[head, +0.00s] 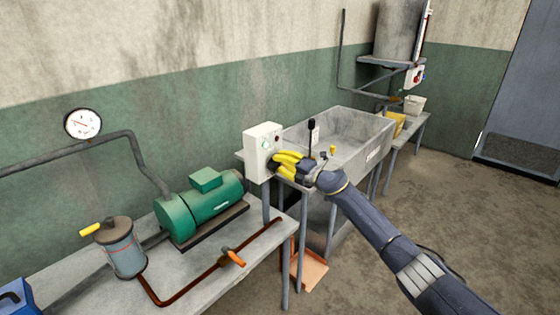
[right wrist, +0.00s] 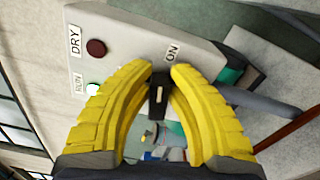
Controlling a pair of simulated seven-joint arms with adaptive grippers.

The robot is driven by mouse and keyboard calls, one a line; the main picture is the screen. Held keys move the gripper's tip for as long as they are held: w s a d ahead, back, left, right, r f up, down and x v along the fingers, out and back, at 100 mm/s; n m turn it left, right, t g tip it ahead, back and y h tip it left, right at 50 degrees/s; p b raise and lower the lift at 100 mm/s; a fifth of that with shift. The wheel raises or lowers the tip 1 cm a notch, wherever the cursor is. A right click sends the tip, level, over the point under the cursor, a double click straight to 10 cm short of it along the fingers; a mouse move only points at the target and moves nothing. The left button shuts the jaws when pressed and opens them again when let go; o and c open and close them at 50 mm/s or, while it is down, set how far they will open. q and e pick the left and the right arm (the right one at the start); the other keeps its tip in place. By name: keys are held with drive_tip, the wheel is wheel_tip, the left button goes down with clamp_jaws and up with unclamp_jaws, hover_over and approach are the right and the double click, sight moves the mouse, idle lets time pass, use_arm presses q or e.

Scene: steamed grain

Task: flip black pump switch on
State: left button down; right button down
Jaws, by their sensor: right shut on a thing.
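The black pump switch (right wrist: 158,92) sits on the white control box, below the ON label (right wrist: 172,53) in the right wrist view. The white control box (head: 263,140) stands between the green pump (head: 203,207) and the sink. My right gripper (head: 277,160) is at the box's right side. In the right wrist view the yellow fingers (right wrist: 160,78) are on both sides of the black switch, shut on it. The switch is hidden by the fingers in the head view. My left gripper is not in view.
A grey sink (head: 345,140) stands right behind my right gripper. A grey bench (head: 210,262) at left holds the pump, a filter canister (head: 123,248) with a yellow handle and an orange-handled valve (head: 233,257). A gauge (head: 83,123) is on the wall. Open floor lies at right.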

drive_tip(key=shift+f+m, duration=0.15)
drive_tip(key=shift+m, duration=0.95)
drive_tip(key=c, duration=1.3)
unclamp_jaws()
drive_tip(key=shift+f, duration=0.1)
drive_tip(key=v, duration=1.2)
